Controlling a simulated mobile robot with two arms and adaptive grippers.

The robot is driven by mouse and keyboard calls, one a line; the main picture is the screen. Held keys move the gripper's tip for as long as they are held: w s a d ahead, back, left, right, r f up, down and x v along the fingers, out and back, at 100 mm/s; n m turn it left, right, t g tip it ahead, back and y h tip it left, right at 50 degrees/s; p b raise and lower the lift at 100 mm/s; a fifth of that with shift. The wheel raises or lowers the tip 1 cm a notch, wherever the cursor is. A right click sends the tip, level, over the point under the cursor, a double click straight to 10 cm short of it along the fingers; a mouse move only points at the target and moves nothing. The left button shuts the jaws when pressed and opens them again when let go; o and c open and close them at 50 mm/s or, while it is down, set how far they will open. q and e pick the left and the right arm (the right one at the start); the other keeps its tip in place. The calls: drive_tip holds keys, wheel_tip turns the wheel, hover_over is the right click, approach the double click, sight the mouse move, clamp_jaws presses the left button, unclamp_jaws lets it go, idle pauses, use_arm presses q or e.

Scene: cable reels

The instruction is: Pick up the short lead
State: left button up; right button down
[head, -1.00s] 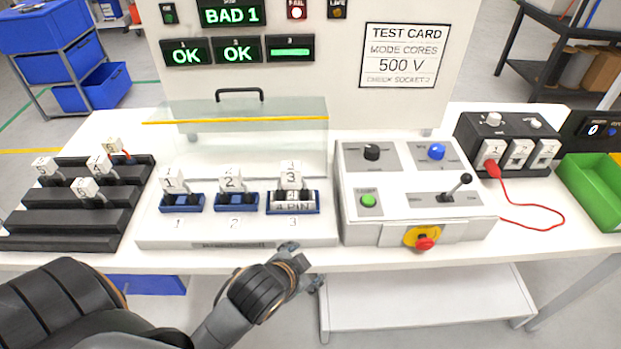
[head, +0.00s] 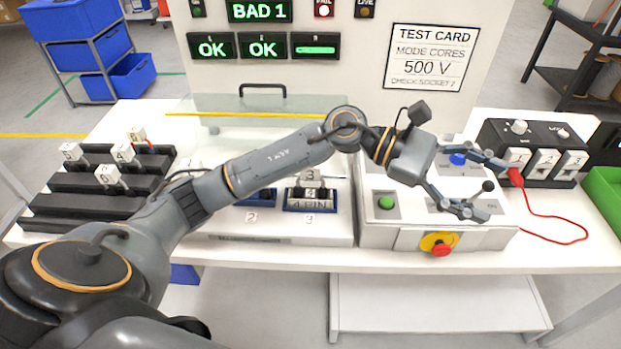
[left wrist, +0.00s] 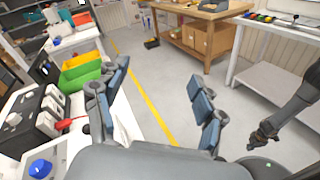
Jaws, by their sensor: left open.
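The short lead appears to be the red lead (head: 553,217). Its red plug (head: 515,177) stands at socket 1 of the black box, and its cable loops over the white bench top. My left gripper (head: 494,189) is open and empty, reaching right across the bench. Its upper fingertip shows close to the red plug; I cannot tell whether they touch. In the left wrist view the fingers of my left gripper (left wrist: 160,98) are spread wide, and the red plug (left wrist: 66,124) shows outside them at the left. A dark arm at that view's right seems to be my right one; its jaws are unclear.
The black box (head: 530,150) has several white numbered blocks. Below my gripper is the control panel with a lever (head: 488,187), a green button (head: 386,203) and a red stop knob (head: 441,250). A green bin (head: 606,190) stands at the right. My left arm hides part of the test sockets.

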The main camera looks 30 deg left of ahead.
use_arm(q)
drive_tip(key=w+a+f+m+g+y, duration=0.1)
drive_tip(key=w+a+f+m+y, duration=0.15)
drive_tip(key=a+y, duration=0.4)
drive_tip(key=w+a+f+m+y, duration=0.2)
drive_tip(key=a+f+m+y, duration=0.15)
drive_tip(key=a, duration=0.55)
drive_tip(key=s+a+r+m+y, duration=0.1)
drive_tip(key=a+r+y, duration=0.15)
drive_tip(key=a, duration=0.65)
drive_tip(key=a+r+m+y, duration=0.1)
drive_tip(key=a+y, duration=0.3)
drive_tip(key=a, duration=0.5)
drive_tip(key=shift+g, duration=0.4)
drive_tip(key=f, duration=0.6)
drive_tip(key=shift+s+d+f, duration=0.1)
drive_tip(key=shift+d+f, duration=0.1)
drive_tip(key=shift+f, duration=0.65)
drive_tip(key=f+p, duration=0.1)
drive_tip(key=f, duration=0.1)
drive_tip(key=d+f+p, duration=0.1)
drive_tip(key=f+p, duration=0.1)
drive_tip(key=shift+s, duration=0.1)
drive_tip(key=shift+f, duration=0.65)
drive_tip(key=c, duration=1.3)
